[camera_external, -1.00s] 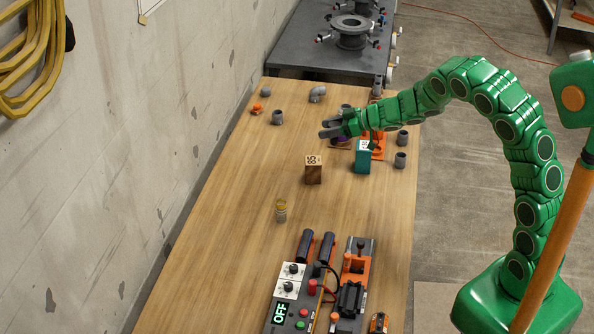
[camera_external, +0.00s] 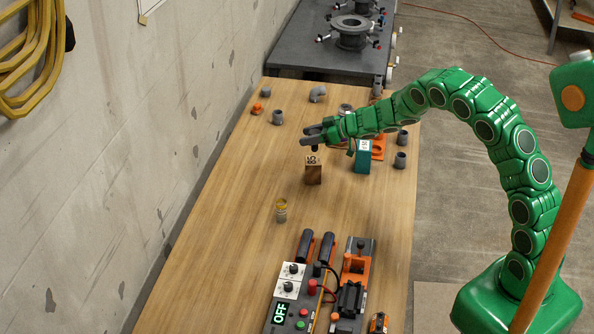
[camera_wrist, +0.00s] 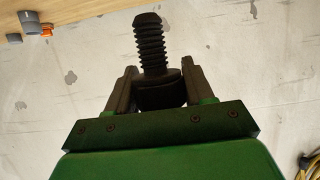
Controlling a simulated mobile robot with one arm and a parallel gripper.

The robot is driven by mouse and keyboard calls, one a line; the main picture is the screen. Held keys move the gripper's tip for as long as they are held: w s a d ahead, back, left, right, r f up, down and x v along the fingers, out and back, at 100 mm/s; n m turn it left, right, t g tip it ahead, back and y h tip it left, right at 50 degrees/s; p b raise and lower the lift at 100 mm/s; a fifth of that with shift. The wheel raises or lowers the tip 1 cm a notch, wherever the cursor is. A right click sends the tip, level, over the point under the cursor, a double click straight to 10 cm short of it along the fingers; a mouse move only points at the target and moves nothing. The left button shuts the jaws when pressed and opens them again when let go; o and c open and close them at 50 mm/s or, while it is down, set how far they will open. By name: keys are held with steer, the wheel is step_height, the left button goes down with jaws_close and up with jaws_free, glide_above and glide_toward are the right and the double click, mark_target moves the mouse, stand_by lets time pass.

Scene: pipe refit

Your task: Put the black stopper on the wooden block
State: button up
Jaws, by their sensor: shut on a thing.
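My gripper (camera_external: 312,136) is shut on the black stopper (camera_wrist: 151,50). In the wrist view the stopper's threaded shank sticks out beyond the two grey fingers, and its wider head sits between them. In the external view a small dark end of the stopper (camera_external: 315,148) shows just below the fingers. The wooden block (camera_external: 313,173), marked with dark figures on a pale top, stands upright on the table under my gripper. The stopper appears just above the block's top; whether they touch cannot be told.
A teal block (camera_external: 362,158) and an orange fixture (camera_external: 378,147) stand right of the wooden block. A small spring-like piece (camera_external: 281,211) stands nearer on the wooden table (camera_external: 230,245). A control panel (camera_external: 288,300) fills the near end. Grey pipe pieces (camera_external: 277,117) lie farther back. The table's left side is mostly clear.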

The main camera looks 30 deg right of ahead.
steer(key=shift+w+f, duration=0.3)
steer(key=shift+f, duration=1.65)
steer(key=o, duration=1)
steer(key=shift+f, duration=0.1)
steer(key=shift+s+d+r, duration=0.1)
steer(key=shift+s+r, duration=0.05)
steer(key=shift+r, duration=0.05)
steer(key=v, duration=1.1)
steer(key=shift+s+d+r, duration=0.15)
steer(key=shift+s+d, duration=0.05)
steer(key=shift+s, duration=0.05)
